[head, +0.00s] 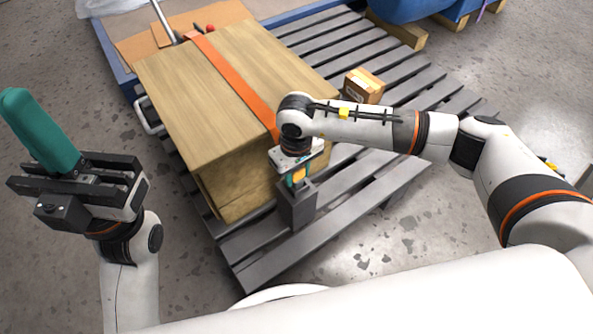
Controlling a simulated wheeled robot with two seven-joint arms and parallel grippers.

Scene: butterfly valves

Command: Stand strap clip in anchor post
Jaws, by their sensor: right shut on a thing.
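The anchor post (297,207) is a dark grey, box-shaped post at the front edge of the pallet, beside the big box. My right gripper (299,184) points down over it, with its teal fingers shut on the orange-yellow strap clip (298,174). Only a small part of the clip shows between the fingers. Its lower end is hidden, so I cannot tell whether it is inside the post or just above it. My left gripper (17,98) is raised at the far left, away from the post. Its teal fingers appear together, with nothing visible between them.
A small carton (364,86) sits behind my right forearm. A blue-edged platform (112,62) lies at the back left. The front floor is clear.

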